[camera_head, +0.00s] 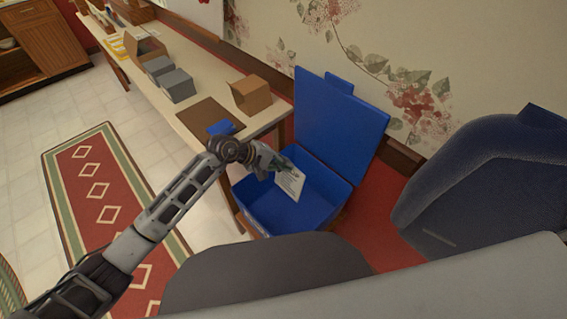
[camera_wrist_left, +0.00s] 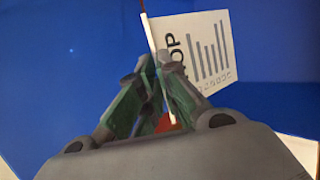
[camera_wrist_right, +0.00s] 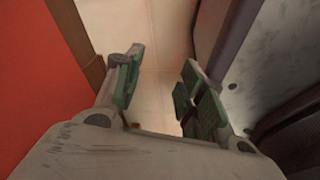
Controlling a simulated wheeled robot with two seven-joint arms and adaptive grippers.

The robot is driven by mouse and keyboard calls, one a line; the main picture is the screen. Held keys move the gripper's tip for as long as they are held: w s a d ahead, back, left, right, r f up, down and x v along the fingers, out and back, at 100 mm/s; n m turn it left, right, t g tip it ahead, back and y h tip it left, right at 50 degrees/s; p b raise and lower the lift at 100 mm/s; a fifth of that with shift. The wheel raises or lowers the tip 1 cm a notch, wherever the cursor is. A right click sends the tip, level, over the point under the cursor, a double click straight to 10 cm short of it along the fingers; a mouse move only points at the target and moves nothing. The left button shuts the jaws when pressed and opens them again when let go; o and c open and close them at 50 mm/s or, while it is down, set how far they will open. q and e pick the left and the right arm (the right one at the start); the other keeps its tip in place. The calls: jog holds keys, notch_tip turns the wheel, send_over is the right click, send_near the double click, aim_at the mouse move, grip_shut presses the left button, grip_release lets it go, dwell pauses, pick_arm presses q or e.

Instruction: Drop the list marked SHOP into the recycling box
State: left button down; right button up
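The list (camera_head: 291,181) is a white card held by my left gripper (camera_head: 277,166) over the open blue recycling box (camera_head: 303,222). In the left wrist view the list (camera_wrist_left: 208,50) shows the letters "OP", part of its heading, with dark bars and small print; the rest of the heading is hidden. My left gripper (camera_wrist_left: 160,88) is shut on the list's edge, with blue box surface behind it. The box's lid (camera_head: 336,122) stands raised at the back. My right gripper (camera_wrist_right: 160,85) is open and empty, with floor below it; I cannot make it out in the head view.
A long table (camera_head: 196,62) left of the box carries a small open cardboard box (camera_head: 251,95), grey boxes (camera_head: 176,85), a brown mat (camera_head: 207,118) and a blue item (camera_head: 221,127). A dark blue chair (camera_head: 490,170) stands at the right. A red patterned rug (camera_head: 97,185) lies on the floor.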

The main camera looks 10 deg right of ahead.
aim_at(290, 175)
pick_arm(q)
jog(key=shift+f+b, duration=1)
jog(key=shift+f, duration=1.95)
pick_arm(e)
jog(key=shift+w+a+r, duration=0.15)
jog(key=shift+w+a, duration=0.2)
jog(key=shift+w, duration=0.35)
jog(key=shift+w+a+r, duration=0.1)
jog(key=shift+w+a, duration=0.3)
jog(key=shift+w, duration=0.25)
jog(key=shift+w+a+r, duration=0.15)
jog(key=shift+w+a, duration=0.2)
jog(key=shift+w, duration=0.35)
jog(key=shift+s, duration=0.1)
pick_arm(q)
jog(key=c, duration=1.6)
grip_release()
jog(key=shift+c, duration=0.2)
jog(key=shift+o, duration=0.4)
pick_arm(e)
jog(key=shift+s+d+f, duration=0.1)
jog(key=shift+s+f, duration=0.05)
jog(key=shift+s, duration=0.2)
pick_arm(q)
jog(key=v, duration=1.2)
pick_arm(e)
jog(key=shift+w, duration=0.2)
